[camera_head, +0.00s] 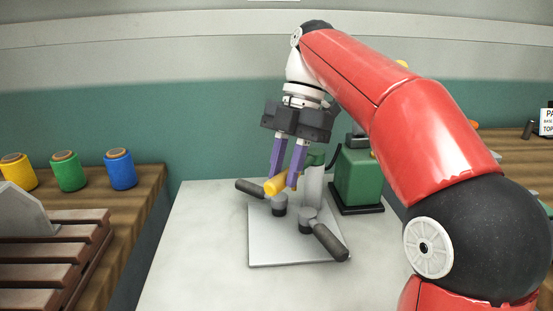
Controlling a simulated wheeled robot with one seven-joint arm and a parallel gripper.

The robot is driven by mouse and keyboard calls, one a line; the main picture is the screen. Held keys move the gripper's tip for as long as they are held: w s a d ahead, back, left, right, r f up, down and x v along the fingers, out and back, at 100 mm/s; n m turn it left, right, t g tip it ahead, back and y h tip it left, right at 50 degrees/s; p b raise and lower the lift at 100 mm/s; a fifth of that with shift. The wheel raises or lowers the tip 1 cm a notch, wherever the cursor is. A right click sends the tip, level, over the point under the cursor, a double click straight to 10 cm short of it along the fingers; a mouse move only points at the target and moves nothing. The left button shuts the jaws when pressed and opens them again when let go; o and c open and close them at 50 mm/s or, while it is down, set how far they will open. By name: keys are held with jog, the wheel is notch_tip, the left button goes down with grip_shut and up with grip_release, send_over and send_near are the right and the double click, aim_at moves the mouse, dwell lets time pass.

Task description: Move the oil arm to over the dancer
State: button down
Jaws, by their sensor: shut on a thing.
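My gripper (283,181) has two purple fingers pointing down, shut on a yellow cylindrical piece (274,187) that looks like the oil arm's end. The piece is above a flat grey plate (270,254) on the white table. Two dark-handled levers on round posts stand on the plate, one at the left (250,188) and one at the front right (330,242). Which part is the dancer I cannot tell. A pale upright post (312,188) with a green top stands just right of the fingers. The oil arm's link to it is partly hidden.
A green box-shaped unit (358,178) on a black base stands behind right, near my arm. Yellow (17,172), green (68,171) and blue (120,169) spools stand on a wooden table at the left. The white table is clear left of the plate.

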jog(key=shift+s+d+n, duration=0.35)
jog(key=shift+d+n, duration=0.15)
jog(key=shift+n, duration=0.2)
jog(key=c, duration=1.2)
grip_release()
